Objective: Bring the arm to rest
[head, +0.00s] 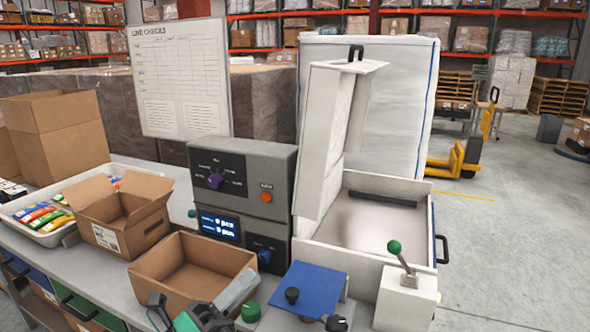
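My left gripper (208,314) shows in part at the bottom edge of the head view, in front of the open brown box (192,270). It is dark grey, cut off by the frame edge, and I cannot tell whether its fingers are apart or closed. No object is clearly seen held in it. My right gripper is not in view.
The bench holds a dark control unit (240,190), an open carton (125,212), and a tray of colourful packets (45,215). A blue plate (310,288), a green-knobbed lever (400,262) and a white machine with raised lid (335,135) stand right.

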